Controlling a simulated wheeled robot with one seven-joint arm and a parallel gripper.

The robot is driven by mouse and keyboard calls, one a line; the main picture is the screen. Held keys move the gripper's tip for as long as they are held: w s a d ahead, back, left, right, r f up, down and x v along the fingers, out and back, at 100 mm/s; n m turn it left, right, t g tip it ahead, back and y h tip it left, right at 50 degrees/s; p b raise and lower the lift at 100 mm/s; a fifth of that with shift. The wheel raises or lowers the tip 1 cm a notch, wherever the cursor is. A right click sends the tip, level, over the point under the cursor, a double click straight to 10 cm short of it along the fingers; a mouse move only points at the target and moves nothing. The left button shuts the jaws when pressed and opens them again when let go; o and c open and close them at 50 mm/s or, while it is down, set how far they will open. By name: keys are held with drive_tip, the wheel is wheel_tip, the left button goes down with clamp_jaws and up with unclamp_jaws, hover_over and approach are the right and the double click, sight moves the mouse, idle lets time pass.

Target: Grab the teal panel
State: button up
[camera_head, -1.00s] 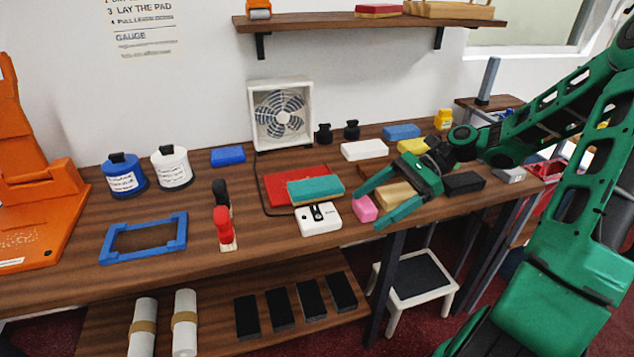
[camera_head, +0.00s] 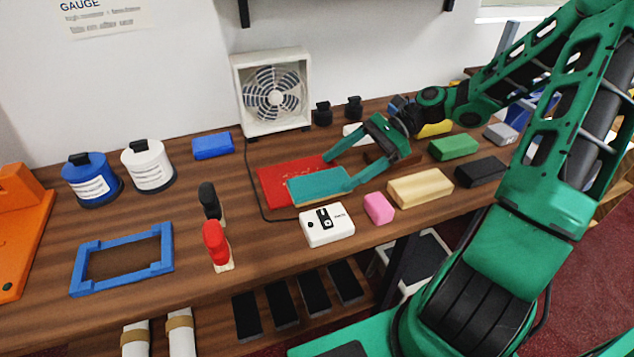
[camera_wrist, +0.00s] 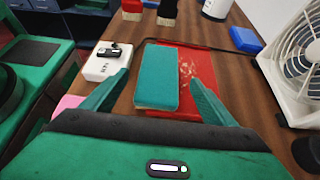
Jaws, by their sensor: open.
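The teal panel (camera_head: 318,186) is a flat block with a tan lower layer. It lies on the red mat (camera_head: 270,188), partly over its front edge. In the wrist view the teal panel (camera_wrist: 157,78) lies ahead, between the two fingers. My gripper (camera_head: 338,172) is open, with one fingertip near the panel's right end and the other behind it over the mat. The wrist view shows my gripper (camera_wrist: 160,85) with nothing held. I cannot tell whether a finger touches the panel.
A white gauge box (camera_head: 327,224) and a pink block (camera_head: 378,208) sit close in front. A cream block (camera_head: 420,188) lies to the right. A fan (camera_head: 273,92) stands behind, its cable beside the mat. Bare counter lies left, near a blue frame (camera_head: 122,260).

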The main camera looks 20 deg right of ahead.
sight(323, 180)
drive_tip(key=shift+x, duration=3.5)
drive_tip(key=c, duration=1.2)
